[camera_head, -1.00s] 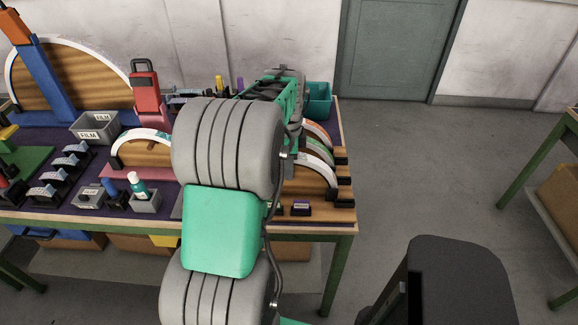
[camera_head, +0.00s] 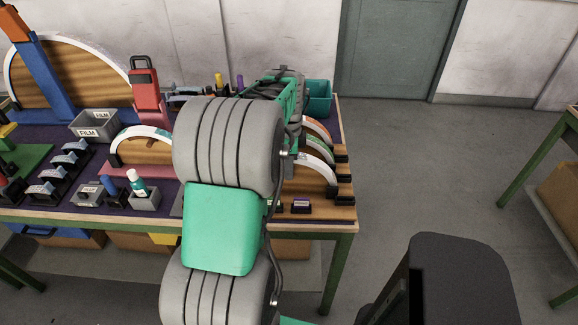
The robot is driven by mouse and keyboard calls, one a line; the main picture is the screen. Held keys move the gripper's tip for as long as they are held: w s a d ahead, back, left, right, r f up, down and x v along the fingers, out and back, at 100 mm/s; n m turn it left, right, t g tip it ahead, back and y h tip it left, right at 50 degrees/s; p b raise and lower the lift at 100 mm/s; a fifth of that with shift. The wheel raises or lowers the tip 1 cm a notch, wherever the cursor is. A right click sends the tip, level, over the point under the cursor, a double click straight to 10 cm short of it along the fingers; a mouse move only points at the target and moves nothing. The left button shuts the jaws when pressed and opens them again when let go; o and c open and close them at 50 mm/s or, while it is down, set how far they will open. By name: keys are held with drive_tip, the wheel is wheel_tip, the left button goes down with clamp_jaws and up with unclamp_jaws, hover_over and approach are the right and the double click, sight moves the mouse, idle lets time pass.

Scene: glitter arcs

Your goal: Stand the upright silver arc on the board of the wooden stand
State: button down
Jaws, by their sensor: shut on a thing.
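My arm (camera_head: 228,145) reaches over the table and covers its middle. My gripper is hidden behind the arm, so neither its jaws nor anything in them shows. At the table's right end is a stepped wooden stand (camera_head: 328,202), its left part hidden by my arm. A silver-white arc (camera_head: 318,166) stands at its front, with a green arc (camera_head: 320,146) and an orange arc (camera_head: 317,128) behind. Left of my arm, another whitish arc (camera_head: 130,134) curves over a wooden board (camera_head: 147,152) on a pinkish base. I cannot tell which arc is the upright silver one.
Several small arcs in black holders (camera_head: 72,158) stand at left, near a grey FILM bin (camera_head: 95,124). A bottle (camera_head: 137,184) sits in a grey box. A large arch (camera_head: 75,75) and a red block (camera_head: 147,95) stand behind. Floor at right is open before a dark chair (camera_head: 460,270).

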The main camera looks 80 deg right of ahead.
drive_tip(key=c, duration=0.6)
unclamp_jaws()
drive_tip(key=shift+c, duration=0.2)
drive_tip(key=shift+r, duration=0.1)
drive_tip(key=shift+r+p, duration=2.9)
drive_tip(key=shift+r, duration=1.05)
